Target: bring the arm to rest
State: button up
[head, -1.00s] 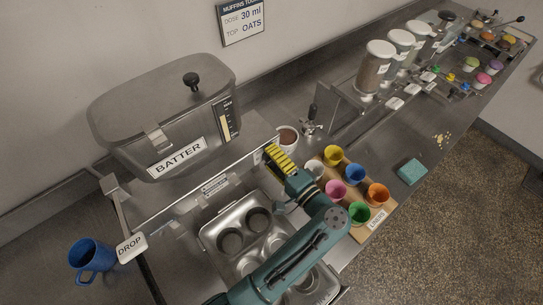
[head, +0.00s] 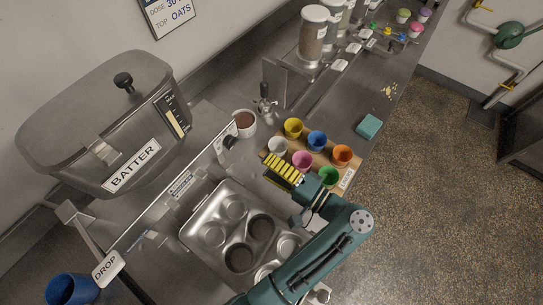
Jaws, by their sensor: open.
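My teal arm reaches in from the lower right of the head view. My gripper (head: 283,170), with a yellow-and-black striped part at its end, is open, and I see nothing held in it. It appears above the counter between the muffin tin and the coloured cups, overlapping the near edge of the cup board in the picture. Its exact height and the gap between its fingers cannot be told.
The metal muffin tin (head: 205,244) lies left of my arm. A wooden board (head: 345,178) holds several coloured cups. The batter tank (head: 75,130) stands left, with a blue mug (head: 72,289) below. A teal sponge (head: 369,126) lies right; open floor is beyond.

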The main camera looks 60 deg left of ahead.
dwell(0.3)
jog(key=w+d+r+m+t+h, duration=0.2)
jog(key=w+d+r+t+h, duration=0.5)
jog(key=w+d+r+t, duration=0.9)
jog(key=s+d+r+m+t+h+p, duration=0.1)
jog(key=s+d+r+t+h, duration=0.3)
jog(key=r, duration=0.3)
jog(key=s+d+r+m+t+h, duration=0.1)
jog(key=s+d+r+t+h, duration=0.15)
jog(key=d+r+t, duration=0.4)
jog(key=s+d+r+m+t+h+p, duration=0.1)
jog(key=s+d+r+t+h, duration=0.1)
jog(key=d+r+h, duration=0.45)
notch_tip(320, 180, up, 24)
jog(key=a+y+p, duration=0.1)
jog(key=y+p, duration=0.1)
jog(key=p, duration=2)
jog(key=shift+a+y, duration=0.15)
jog(key=shift+y, duration=0.25)
